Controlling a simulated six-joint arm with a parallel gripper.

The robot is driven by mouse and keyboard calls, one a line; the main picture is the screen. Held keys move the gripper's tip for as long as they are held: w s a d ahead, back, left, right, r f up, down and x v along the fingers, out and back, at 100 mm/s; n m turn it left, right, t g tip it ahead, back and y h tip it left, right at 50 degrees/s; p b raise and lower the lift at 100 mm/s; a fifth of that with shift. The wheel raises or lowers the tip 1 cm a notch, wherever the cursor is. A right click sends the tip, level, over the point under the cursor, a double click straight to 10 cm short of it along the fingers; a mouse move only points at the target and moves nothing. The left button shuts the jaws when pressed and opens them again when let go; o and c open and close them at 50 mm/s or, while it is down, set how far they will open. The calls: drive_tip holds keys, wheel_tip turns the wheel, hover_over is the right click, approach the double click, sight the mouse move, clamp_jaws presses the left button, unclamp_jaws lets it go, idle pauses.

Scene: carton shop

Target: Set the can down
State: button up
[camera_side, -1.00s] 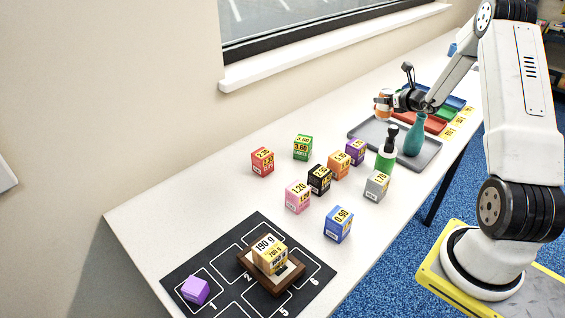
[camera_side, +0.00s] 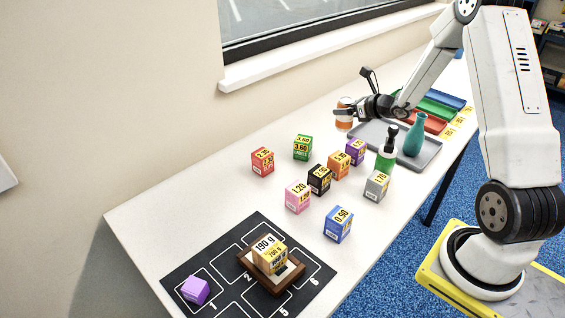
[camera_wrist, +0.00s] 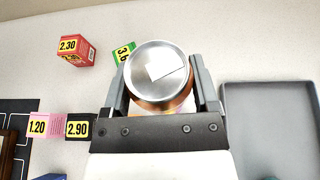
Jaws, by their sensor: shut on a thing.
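The can (camera_side: 344,114) is orange with a pale top and is held upright by my gripper (camera_side: 345,111) near the back of the table, left of the grey tray. In the wrist view the can (camera_wrist: 158,72) shows its round silver lid with a white label, between the two fingers of my gripper (camera_wrist: 160,85). The gripper is shut on it. The can's base seems to be above the table, but the exact gap is hard to tell.
A black numbered mat (camera_side: 222,262) bears a scale. White table between the can and the green box is clear.

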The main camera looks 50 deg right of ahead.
drive_tip(key=s+a+r+n+g+y, duration=0.1)
drive_tip(key=s+a+n+y, duration=0.15)
drive_tip(key=a, duration=0.75)
drive_tip(key=s+a+n+g+y, duration=0.2)
drive_tip(key=a+n+y, duration=0.1)
drive_tip(key=a, duration=0.8)
drive_tip(key=s+a+r+n+g+y, duration=0.1)
drive_tip(key=s+a+n+y, duration=0.15)
drive_tip(key=a, duration=0.75)
drive_tip(key=w+f, duration=0.9)
drive_tip(key=w, duration=0.4)
drive_tip(key=shift+w+a+f+y, duration=0.15)
drive_tip(key=shift+w+a+y, duration=0.15)
drive_tip(key=shift+a+y, duration=0.1)
drive_tip(key=shift+w+f, duration=0.1)
drive_tip(key=shift+w+f, duration=0.15)
drive_tip(key=shift+f, duration=1.55)
drive_tip(key=shift+f, duration=0.1)
